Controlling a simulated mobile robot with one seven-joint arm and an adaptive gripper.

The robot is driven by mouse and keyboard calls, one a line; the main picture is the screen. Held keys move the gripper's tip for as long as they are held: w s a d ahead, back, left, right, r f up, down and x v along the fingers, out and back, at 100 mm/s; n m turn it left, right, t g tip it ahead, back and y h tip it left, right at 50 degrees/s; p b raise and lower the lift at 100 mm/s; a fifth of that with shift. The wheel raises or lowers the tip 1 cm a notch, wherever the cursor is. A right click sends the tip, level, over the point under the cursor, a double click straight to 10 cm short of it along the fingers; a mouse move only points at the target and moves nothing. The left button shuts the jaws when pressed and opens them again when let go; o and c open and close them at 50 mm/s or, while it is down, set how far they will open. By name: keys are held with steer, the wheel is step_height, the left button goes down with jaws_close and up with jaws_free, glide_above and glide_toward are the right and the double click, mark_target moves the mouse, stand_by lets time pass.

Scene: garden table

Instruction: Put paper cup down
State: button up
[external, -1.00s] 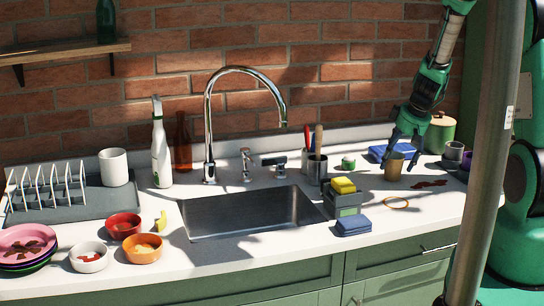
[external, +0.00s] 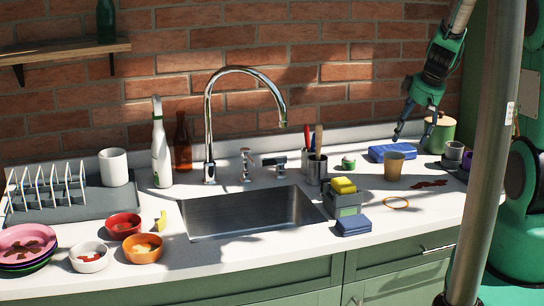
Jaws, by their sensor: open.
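The paper cup (external: 394,167) is tan and stands upright on the white counter, right of the sink. My gripper (external: 411,130) is above and slightly right of the cup, apart from it. Its fingers point down and are spread, with nothing between them.
A blue box (external: 392,152) lies just behind the cup, and a green canister (external: 438,134) stands to its right. A grey cup (external: 454,152), an orange ring (external: 396,203) and a dark red patch (external: 429,183) are nearby. A utensil holder (external: 317,168) and a sponge caddy (external: 344,198) stand left, beside the sink (external: 253,211).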

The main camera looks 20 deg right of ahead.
steer(key=shift+s+d+r, duration=0.1)
steer(key=shift+s+r, duration=0.15)
steer(key=shift+r, duration=0.35)
steer(key=shift+r, duration=0.15)
steer(key=s+a+r+m, duration=0.1)
steer(key=s+a+r, duration=0.5)
steer(key=r, duration=0.4)
steer(key=s+a+r, duration=0.4)
steer(key=s+r, duration=0.4)
steer(key=r, duration=0.3)
steer(key=s+a+r+m, duration=0.1)
steer(key=s+r, duration=0.3)
steer(key=s, duration=0.8)
steer(key=s+a+r+m+t+h, duration=0.1)
steer(key=s+a+r+m, duration=0.1)
steer(key=s, duration=1)
steer(key=shift+a+r+h, duration=0.3)
steer(key=shift+a+r, duration=0.35)
steer(key=shift+r, duration=0.3)
